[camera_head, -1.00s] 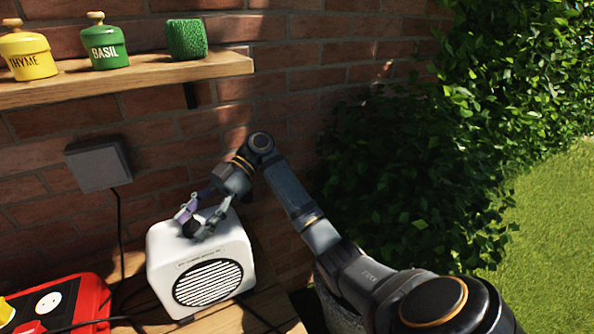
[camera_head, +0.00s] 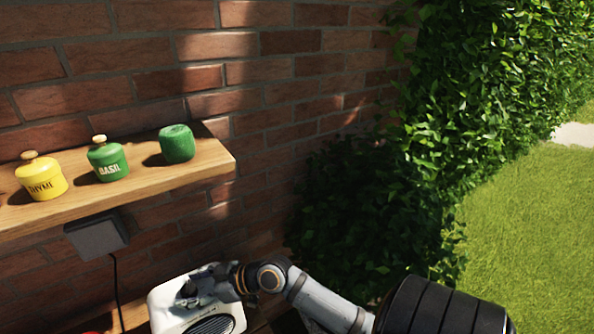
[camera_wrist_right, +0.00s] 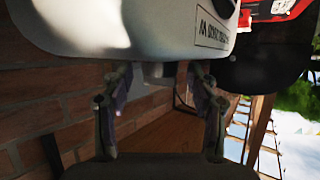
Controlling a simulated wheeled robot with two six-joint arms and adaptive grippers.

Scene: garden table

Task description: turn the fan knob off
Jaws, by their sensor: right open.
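The white fan (camera_head: 165,312) stands at the bottom of the head view, its round dark grille partly cut off by the frame. A dark knob (camera_head: 186,290) shows on its top, partly covered by my right gripper (camera_head: 194,287). The fingers are spread at the knob; contact cannot be told. In the right wrist view the fan's white body (camera_wrist_right: 110,30) fills the top, with a printed label. The open right gripper (camera_wrist_right: 158,78) points at it, and the knob is not clearly visible there. My left gripper is not in view.
A wooden shelf (camera_head: 215,168) on the brick wall holds a yellow thyme jar (camera_head: 42,180), a green basil jar (camera_head: 108,163) and a green roll (camera_head: 177,144). A grey box (camera_head: 97,238) with a cable hangs below. Ivy (camera_head: 370,190) and lawn lie right.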

